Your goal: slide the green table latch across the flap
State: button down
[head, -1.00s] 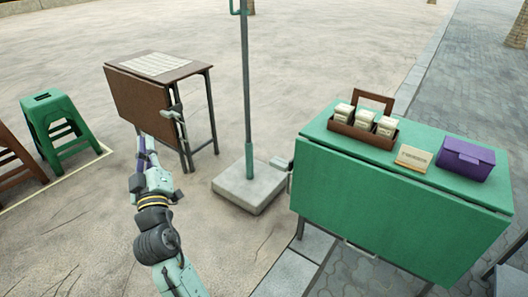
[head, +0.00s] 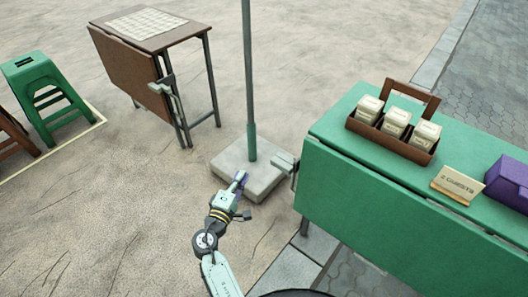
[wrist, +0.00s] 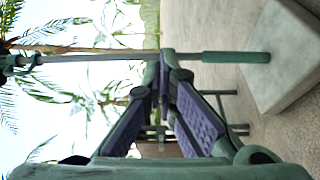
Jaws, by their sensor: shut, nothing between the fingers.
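The green table (head: 380,210) stands at the right with its front flap hanging down. Its latch (head: 286,162) is a pale grey piece sticking out from the table's left end, near the top of the flap. My gripper (head: 240,178) is shut and empty, over the pole's base to the left of the latch and apart from it. In the wrist view, the purple-padded fingers (wrist: 164,78) meet at their tips, and neither the latch nor the green table can be made out there.
A pole (head: 248,80) on a square concrete base (head: 262,185) stands close beside my gripper. A brown folding table (head: 130,65) with a similar latch (head: 162,86) and a green stool (head: 42,85) are at the left. A wooden caddy (head: 425,157), a sign (head: 459,184) and a purple box (head: 508,182) sit on the green table.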

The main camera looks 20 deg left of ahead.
aim_at(282, 165)
jog(key=shift+d+f, duration=0.1)
dwell(0.3)
jog(key=w+d+p, duration=0.2)
jog(key=w+d, duration=0.1)
jog(key=w, duration=0.5)
jog(key=shift+w+d, duration=0.3)
jog(key=shift+d, duration=0.1)
